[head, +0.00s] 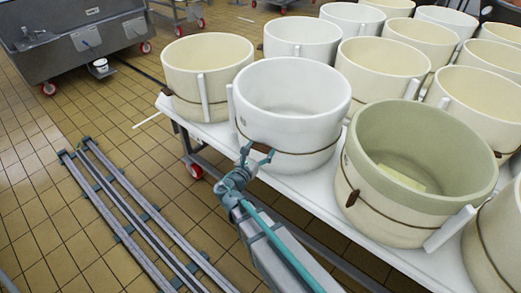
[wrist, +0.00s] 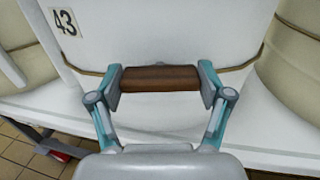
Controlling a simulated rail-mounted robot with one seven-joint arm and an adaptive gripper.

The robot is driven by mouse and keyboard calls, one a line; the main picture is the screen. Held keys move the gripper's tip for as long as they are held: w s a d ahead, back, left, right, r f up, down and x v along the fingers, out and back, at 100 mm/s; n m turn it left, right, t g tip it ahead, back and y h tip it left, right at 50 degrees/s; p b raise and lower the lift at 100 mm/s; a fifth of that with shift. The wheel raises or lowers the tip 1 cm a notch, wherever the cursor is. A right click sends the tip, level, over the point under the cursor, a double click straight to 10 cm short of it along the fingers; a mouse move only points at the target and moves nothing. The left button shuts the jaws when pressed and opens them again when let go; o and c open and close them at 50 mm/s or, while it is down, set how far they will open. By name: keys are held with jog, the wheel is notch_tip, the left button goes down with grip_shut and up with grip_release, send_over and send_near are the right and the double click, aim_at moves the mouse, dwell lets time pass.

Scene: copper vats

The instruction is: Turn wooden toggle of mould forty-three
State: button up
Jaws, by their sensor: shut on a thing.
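The white mould (head: 290,95) with the number 43 on its wall stands at the front edge of the table; its wall also fills the upper wrist view (wrist: 160,30). A brown cord (wrist: 95,70) runs around it. The wooden toggle (wrist: 160,78) is a short brown cylinder lying level across the cord. My gripper (wrist: 160,84) is shut on the toggle, one finger pad against each end. In the head view my gripper (head: 258,155) is at the mould's front side, and the toggle is too small there to make out clearly.
Other cream and white moulds crowd the white table (head: 320,203); a greenish-rimmed mould (head: 420,150) stands close to the right and a cream one (head: 205,75) to the left. Floor rails (head: 130,215) run at left. A grey metal vat (head: 75,40) stands back left.

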jog(key=shift+f+b, duration=0.1)
jog(key=shift+b, duration=0.25)
jog(key=m+b, duration=0.2)
jog(key=m, duration=0.1)
jog(key=shift+f+b, duration=0.2)
jog(key=shift+b, duration=0.2)
jog(key=m+b, duration=0.6)
jog(key=shift+b, duration=0.3)
jog(key=m+b, duration=0.5)
jog(key=shift+m+b, duration=0.3)
jog(key=shift+b, duration=0.05)
jog(key=m+b, duration=0.3)
jog(key=shift+r, duration=0.15)
jog(key=shift+m, duration=0.3)
jog(key=o, duration=1.1)
jog(key=shift+r, duration=0.1)
jog(key=shift+s, duration=0.1)
